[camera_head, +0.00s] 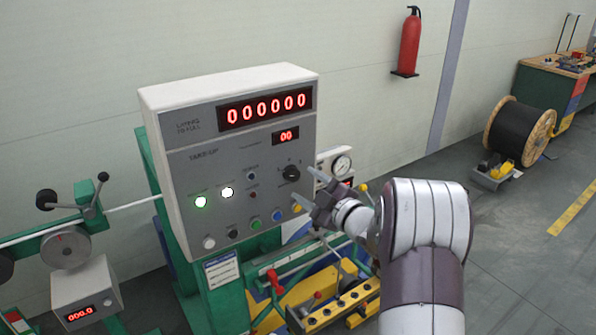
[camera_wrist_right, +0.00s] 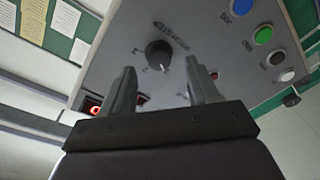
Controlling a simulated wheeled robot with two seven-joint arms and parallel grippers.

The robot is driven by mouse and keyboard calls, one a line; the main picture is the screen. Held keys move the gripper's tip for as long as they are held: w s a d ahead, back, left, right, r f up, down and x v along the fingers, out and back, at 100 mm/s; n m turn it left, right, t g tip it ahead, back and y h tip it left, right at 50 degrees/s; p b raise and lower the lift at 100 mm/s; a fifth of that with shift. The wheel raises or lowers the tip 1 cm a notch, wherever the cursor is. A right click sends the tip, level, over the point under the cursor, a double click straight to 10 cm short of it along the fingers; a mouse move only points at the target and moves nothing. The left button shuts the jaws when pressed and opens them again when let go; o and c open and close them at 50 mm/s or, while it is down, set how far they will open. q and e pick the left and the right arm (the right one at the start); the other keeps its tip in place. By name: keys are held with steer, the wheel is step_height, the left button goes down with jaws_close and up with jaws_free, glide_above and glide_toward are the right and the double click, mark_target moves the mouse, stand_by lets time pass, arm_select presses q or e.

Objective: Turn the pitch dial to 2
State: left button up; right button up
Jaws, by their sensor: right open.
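The pitch dial (camera_head: 291,173) is a round black knob on the right side of the grey control panel (camera_head: 215,165). In the right wrist view the dial (camera_wrist_right: 158,54) shows a white pointer mark towards the lower right, with small numerals beside it that I cannot read surely. My right gripper (camera_head: 305,185) is just in front of the panel, near the dial. In the right wrist view its two fingers (camera_wrist_right: 161,78) are apart and empty, with the dial ahead, between and beyond their tips. My left gripper is not in view.
Red displays (camera_head: 266,107) top the panel; lit buttons (camera_head: 201,202) are at left and coloured buttons (camera_head: 255,223) line its lower edge, below my gripper. A cable reel (camera_head: 520,130) is far right on open floor.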

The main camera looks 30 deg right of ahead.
mark_target(295, 177)
steer(key=w, duration=0.3)
steer(key=shift+a+r+p, duration=0.2)
steer(key=shift+a+p, duration=0.05)
steer(key=shift+p, duration=0.15)
steer(key=shift+w+a, duration=0.1)
steer(key=shift+w, duration=0.1)
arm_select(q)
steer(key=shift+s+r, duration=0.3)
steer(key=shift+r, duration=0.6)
arm_select(e)
steer(key=shift+w, duration=0.1)
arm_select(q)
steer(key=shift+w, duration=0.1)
arm_select(e)
steer(key=shift+w+f, duration=0.1)
steer(key=shift+c, duration=0.2)
steer(key=c, duration=1)
